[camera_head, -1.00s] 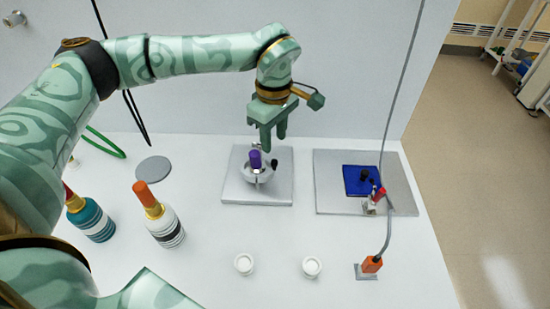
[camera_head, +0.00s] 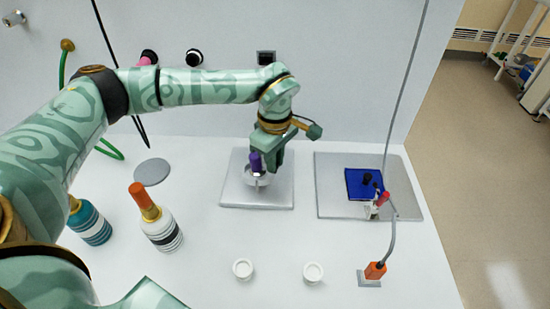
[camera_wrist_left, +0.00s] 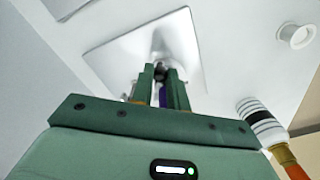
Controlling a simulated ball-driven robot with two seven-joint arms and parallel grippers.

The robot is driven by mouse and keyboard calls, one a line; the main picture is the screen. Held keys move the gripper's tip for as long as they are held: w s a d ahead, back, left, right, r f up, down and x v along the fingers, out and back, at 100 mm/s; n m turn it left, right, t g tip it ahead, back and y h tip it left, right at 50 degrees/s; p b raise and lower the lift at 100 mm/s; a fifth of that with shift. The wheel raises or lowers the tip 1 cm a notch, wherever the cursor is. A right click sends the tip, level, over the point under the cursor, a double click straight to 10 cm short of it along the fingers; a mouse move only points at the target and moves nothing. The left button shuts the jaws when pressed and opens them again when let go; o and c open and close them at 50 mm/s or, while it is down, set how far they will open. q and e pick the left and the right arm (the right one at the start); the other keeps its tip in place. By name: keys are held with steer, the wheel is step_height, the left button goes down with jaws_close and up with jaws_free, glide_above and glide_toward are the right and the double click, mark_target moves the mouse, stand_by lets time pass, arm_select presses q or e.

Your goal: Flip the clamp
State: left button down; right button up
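A grey plate (camera_head: 232,196) carries a pale round fixture (camera_head: 248,178) with an upright purple part (camera_head: 256,162). My left gripper (camera_head: 270,171) has its fingers down at this fixture, just right of and behind the purple part. In the left wrist view a dark knob (camera_wrist_left: 160,72) lies between the fingertips, and the purple part (camera_wrist_left: 162,96) shows in the gap. I cannot tell whether the fingers press on the knob. A small red-handled metal clamp-like piece (camera_head: 383,198) stands on the right plate (camera_head: 332,207), apart from my gripper. My right gripper is not in view.
A blue pad (camera_head: 360,186) lies on the right plate. An orange connector (camera_head: 375,270) with a grey cable stands at front right. Two white cups (camera_head: 313,272) stand in front. A striped white bottle (camera_head: 161,232) and a teal bottle (camera_head: 90,222) are at left.

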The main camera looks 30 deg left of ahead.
arm_select(q)
steer(key=shift+w+a+r+n+p, duration=0.15)
steer(key=shift+a+r+n+p, duration=0.2)
steer(key=shift+n+p, duration=0.55)
steer(key=shift+w+a+f+n+p, duration=0.1)
steer(key=shift+a+n+p, duration=0.1)
steer(key=shift+n+p, duration=0.25)
steer(key=shift+w+a+f+n, duration=0.1)
steer(key=shift+f+n, duration=0.05)
steer(key=shift+n, duration=0.1)
steer(key=shift+f, duration=0.1)
steer(key=c, duration=1.4)
jaws_free()
steer(key=shift+o, duration=0.2)
step_height(320, 180, up, 16)
steer(key=p, duration=0.3)
steer(key=shift+r, duration=0.2)
